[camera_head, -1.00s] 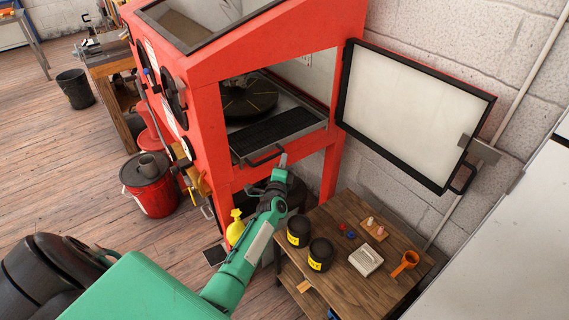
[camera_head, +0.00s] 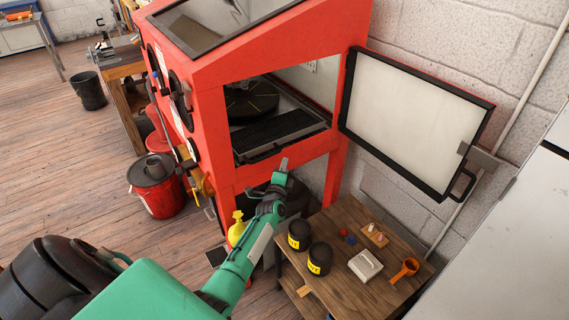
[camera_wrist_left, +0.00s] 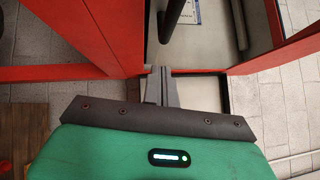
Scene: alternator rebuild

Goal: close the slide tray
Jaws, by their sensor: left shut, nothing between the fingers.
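The slide tray (camera_head: 279,130), with a dark slotted grate, lies in the door opening of the red cabinet (camera_head: 210,75). Its front edge, with a dark handle (camera_head: 262,156), is near the sill; I cannot tell if it is fully in. A dark round turntable (camera_head: 250,100) is behind the grate. My left gripper (camera_head: 284,163) is shut and empty, just outside the opening by the tray's right front. The fingers (camera_wrist_left: 159,75) also show in the left wrist view, with a dark bar (camera_wrist_left: 172,18) beyond them. Touch is unclear. My right gripper is out of view.
The cabinet door (camera_head: 410,120) stands wide open at the right. A yellow bottle (camera_head: 237,230) stands close to my left forearm.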

